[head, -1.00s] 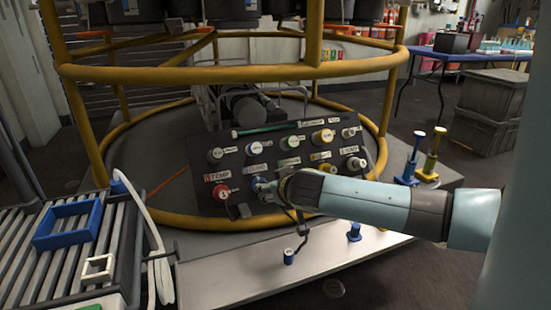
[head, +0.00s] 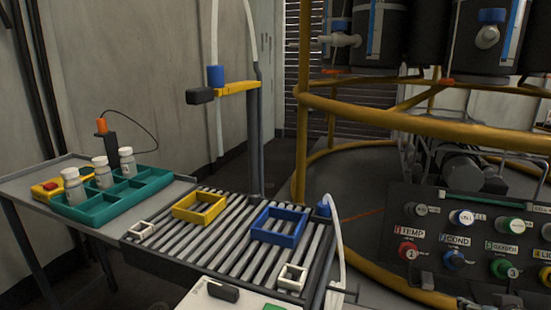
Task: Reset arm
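Neither of my arms nor grippers shows in the head view now. The dark control panel (head: 470,235) stands at the right, partly cut off by the picture edge. It carries labelled coloured knobs, among them a red one (head: 408,252) under TEMP, a blue one (head: 454,260) under COND and a green one (head: 505,269). Nothing of mine is seen touching the visible part of the panel.
A slatted rack (head: 235,240) holds a yellow frame (head: 200,206), a blue frame (head: 278,227) and small white frames. A green tray (head: 112,205) with white bottles sits on a side table at left. Yellow rails (head: 400,118) ring the machine at right.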

